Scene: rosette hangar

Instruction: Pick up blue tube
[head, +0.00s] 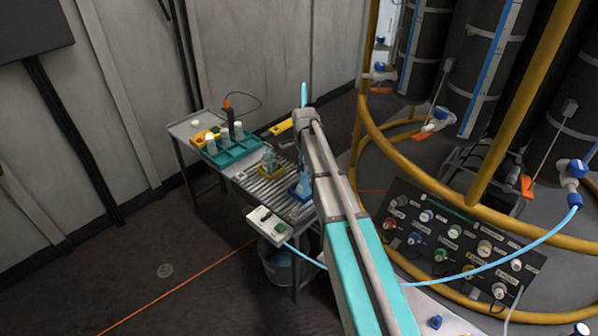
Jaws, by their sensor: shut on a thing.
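A light blue tube (303,94) stands up just beyond the far end of my arm in the head view. My gripper (304,120) is at that end, above the table's right side, and is shut on the tube. The fingers are too small and too covered by my arm to make out. The tube's lower part is hidden behind the gripper and arm.
The roller-topped table (270,187) carries a teal rack (232,152), a yellow tray (271,170) and a blue item (300,187). A light blue hose (535,242) runs right. A yellow rail frame (455,202) and control panel (455,250) stand right; floor left is mostly clear.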

